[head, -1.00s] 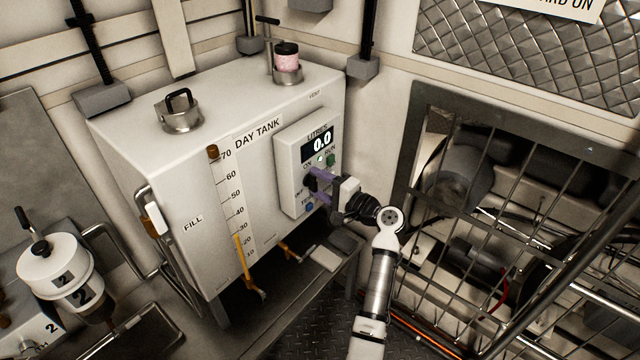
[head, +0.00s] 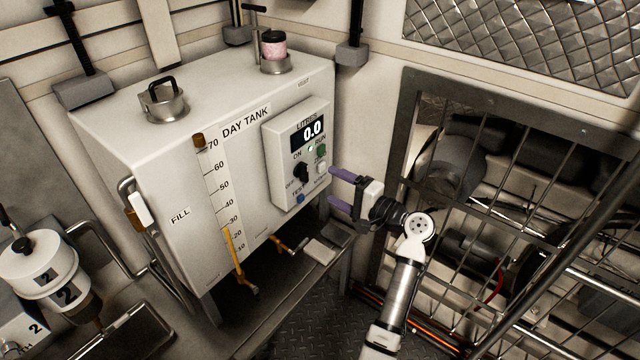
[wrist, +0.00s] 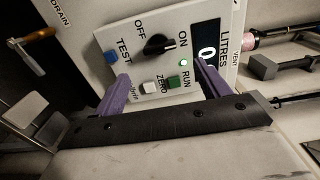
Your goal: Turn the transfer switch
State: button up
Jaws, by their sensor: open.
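The transfer switch is a black rotary knob (head: 301,172) on the white control box (head: 282,133) of the day tank. It also shows in the wrist view (wrist: 158,44), between the OFF and ON labels. Its grip bar appears turned toward the ON side, though its exact pointing is hard to read. A green lamp (wrist: 182,62) beside it is lit, near RUN. My gripper (head: 340,188) has purple fingers, is open and empty, and stands off to the right of the box, apart from the knob. In the wrist view its fingertips (wrist: 162,75) frame the lower panel.
The display (head: 312,131) reads 0.0. A green button (head: 321,151), a white button (head: 321,168) and a blue button (head: 300,198) sit close to the knob. A barred guard (head: 480,200) stands to the right of my arm.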

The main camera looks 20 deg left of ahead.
jog(key=b+v, duration=0.1)
jog(key=v, duration=0.4)
jog(key=shift+s+d, duration=0.15)
jog(key=shift+d, duration=0.1)
